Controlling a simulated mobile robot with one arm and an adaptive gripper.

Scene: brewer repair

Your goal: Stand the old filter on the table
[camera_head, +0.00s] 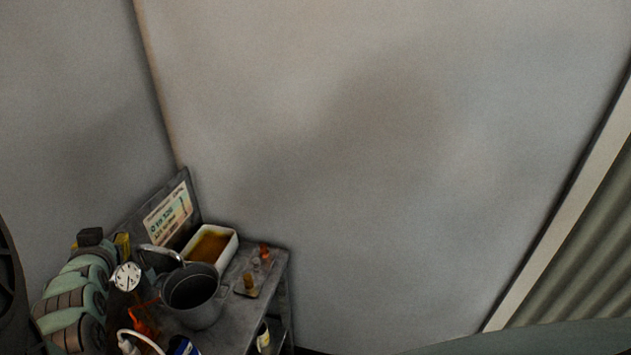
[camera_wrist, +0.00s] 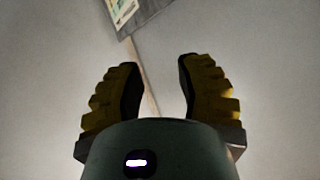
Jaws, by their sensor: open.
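A grey table (camera_head: 236,312) stands at the lower left of the head view, crowded with things. I cannot make out with certainty which of them, if any, is the old filter. My gripper (camera_wrist: 157,78) shows in the wrist view with its two yellow ribbed fingers apart. Nothing is between the fingers, and only wall and part of a grey board lie beyond them.
A labelled board (camera_head: 170,212) stands behind. A corrugated panel (camera_head: 580,265) is far right.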

